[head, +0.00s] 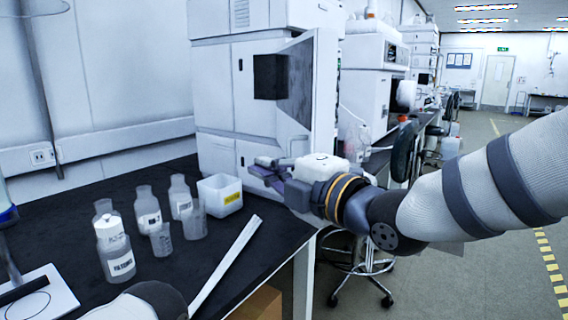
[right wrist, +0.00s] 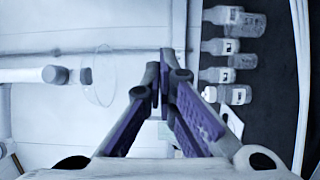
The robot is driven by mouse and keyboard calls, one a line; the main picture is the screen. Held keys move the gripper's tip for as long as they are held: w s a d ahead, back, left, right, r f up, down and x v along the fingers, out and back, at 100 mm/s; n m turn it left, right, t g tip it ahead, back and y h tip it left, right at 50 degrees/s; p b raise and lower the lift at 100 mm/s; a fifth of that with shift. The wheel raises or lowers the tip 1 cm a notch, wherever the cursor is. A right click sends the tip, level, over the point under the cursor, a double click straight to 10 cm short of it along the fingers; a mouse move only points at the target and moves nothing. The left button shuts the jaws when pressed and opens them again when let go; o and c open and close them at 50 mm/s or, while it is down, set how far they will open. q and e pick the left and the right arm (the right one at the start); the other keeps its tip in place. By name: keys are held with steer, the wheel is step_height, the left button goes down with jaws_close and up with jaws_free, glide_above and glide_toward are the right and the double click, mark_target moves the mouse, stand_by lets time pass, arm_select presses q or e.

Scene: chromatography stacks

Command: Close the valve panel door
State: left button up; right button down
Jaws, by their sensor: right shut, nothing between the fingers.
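The valve panel door (head: 325,95) appears to be the pale upright panel on the front of the white chromatography stack (head: 218,85). It seems to stand open, with a dark grey recess (head: 297,80) and a black block (head: 270,77) beside it. My right gripper (head: 262,170) is low in front of the stack, below the recess. Its purple-padded fingers are shut and empty; they also show in the right wrist view (right wrist: 163,75). I cannot tell whether they touch the stack or the door. My left gripper is not in view.
Labelled bottles (head: 147,210) and a white bin with a yellow label (head: 221,194) stand on the black bench (head: 75,215). A long white strip (head: 225,265) lies near the front edge. A stool (head: 350,265) stands beside the bench. The aisle at right is open.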

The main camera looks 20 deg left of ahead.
steer(key=w, duration=0.2)
steer(key=w+d, duration=0.1)
steer(key=shift+w+d+f, duration=0.1)
steer(key=shift+w+d, duration=0.05)
steer(key=shift+w, duration=0.25)
